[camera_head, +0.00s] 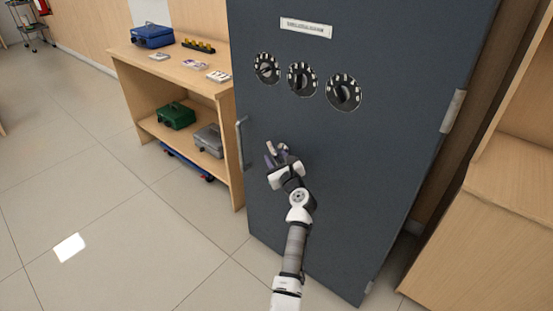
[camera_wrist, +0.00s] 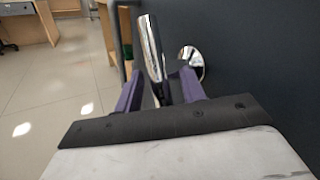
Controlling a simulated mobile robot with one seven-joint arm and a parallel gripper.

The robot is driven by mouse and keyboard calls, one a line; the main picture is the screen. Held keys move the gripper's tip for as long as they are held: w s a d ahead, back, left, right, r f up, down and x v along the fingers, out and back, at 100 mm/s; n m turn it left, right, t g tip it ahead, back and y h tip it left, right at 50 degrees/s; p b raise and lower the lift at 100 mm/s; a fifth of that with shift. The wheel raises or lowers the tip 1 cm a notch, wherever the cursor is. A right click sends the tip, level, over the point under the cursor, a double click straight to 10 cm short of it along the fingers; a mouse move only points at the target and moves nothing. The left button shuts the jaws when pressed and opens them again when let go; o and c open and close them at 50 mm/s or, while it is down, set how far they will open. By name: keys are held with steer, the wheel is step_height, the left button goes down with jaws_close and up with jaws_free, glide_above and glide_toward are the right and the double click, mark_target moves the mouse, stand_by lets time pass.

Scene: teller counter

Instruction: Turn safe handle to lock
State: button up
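The dark grey safe (camera_head: 345,160) stands upright in the middle of the head view. Its chrome lever handle (camera_wrist: 152,48) rises between my two purple fingers in the wrist view, with a round shiny base (camera_wrist: 191,63) on the door. In the head view the lever (camera_head: 270,147) shows just above my gripper (camera_head: 281,158), which partly hides it. In the wrist view my gripper (camera_wrist: 160,88) is open around the lever, with gaps visible beside it. Whether a finger touches the lever cannot be told.
A vertical bar pull (camera_head: 242,143) is on the door's left edge. Three round dials (camera_head: 302,79) and a label (camera_head: 306,27) are above. A wooden shelf unit (camera_head: 190,88) with boxes stands left, a wooden cabinet (camera_head: 490,235) right.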

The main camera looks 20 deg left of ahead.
jaws_close()
